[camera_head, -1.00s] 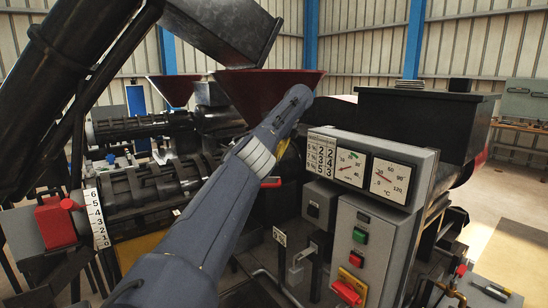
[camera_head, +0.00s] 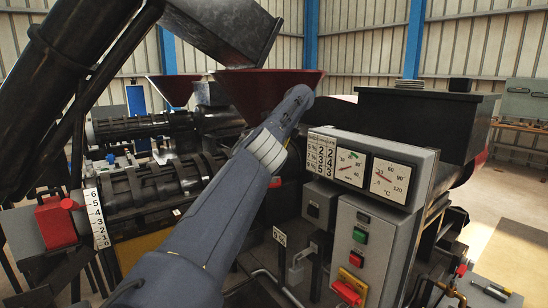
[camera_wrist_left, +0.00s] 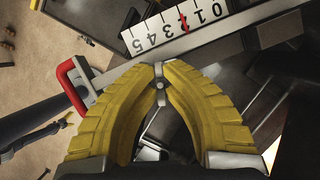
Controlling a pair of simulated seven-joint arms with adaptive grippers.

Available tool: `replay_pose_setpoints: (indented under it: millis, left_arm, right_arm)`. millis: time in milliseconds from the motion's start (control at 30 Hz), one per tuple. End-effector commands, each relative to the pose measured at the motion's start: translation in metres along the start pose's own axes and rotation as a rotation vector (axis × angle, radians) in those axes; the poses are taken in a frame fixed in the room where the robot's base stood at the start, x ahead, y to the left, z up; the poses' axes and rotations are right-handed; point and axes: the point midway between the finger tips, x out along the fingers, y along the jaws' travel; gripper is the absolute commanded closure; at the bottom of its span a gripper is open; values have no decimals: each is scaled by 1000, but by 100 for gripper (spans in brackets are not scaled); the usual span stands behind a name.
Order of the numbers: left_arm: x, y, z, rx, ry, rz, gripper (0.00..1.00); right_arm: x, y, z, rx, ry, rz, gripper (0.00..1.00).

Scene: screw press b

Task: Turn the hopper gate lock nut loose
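The lock nut (camera_wrist_left: 160,84), a small silver piece with rounded ends, sits between the yellow fingertips of my left gripper (camera_wrist_left: 160,72) in the left wrist view. The fingers close in on it from both sides and seem to touch it. Behind it runs the grey hopper gate slide (camera_wrist_left: 205,45) with a red handle (camera_wrist_left: 66,84) at its left end. A white number scale (camera_wrist_left: 150,34) lies along the slide, with a red mark near 2. In the head view my left arm reaches to the red hopper (camera_head: 268,90) and hides its gripper. My right gripper is not in view.
The grey control box (camera_head: 368,235) with gauges and buttons stands close to the right of my arm. The ribbed press barrel (camera_head: 160,195) lies to its left. A dark chute (camera_head: 225,30) hangs above the hopper.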

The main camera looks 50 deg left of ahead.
Motion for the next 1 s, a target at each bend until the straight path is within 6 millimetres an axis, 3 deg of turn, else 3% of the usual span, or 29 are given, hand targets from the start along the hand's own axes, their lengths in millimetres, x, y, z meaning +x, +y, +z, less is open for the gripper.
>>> replay_pose_setpoints:
  millis: [233,733,1000]
  left_arm:
    - [1,0,0,1,1,1,69]
    - [1,0,1,29,0,-13,69]
    - [1,0,1,141,1,-60,69]
  right_arm:
    - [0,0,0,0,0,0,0]
    - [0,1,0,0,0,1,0]
    - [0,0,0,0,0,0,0]
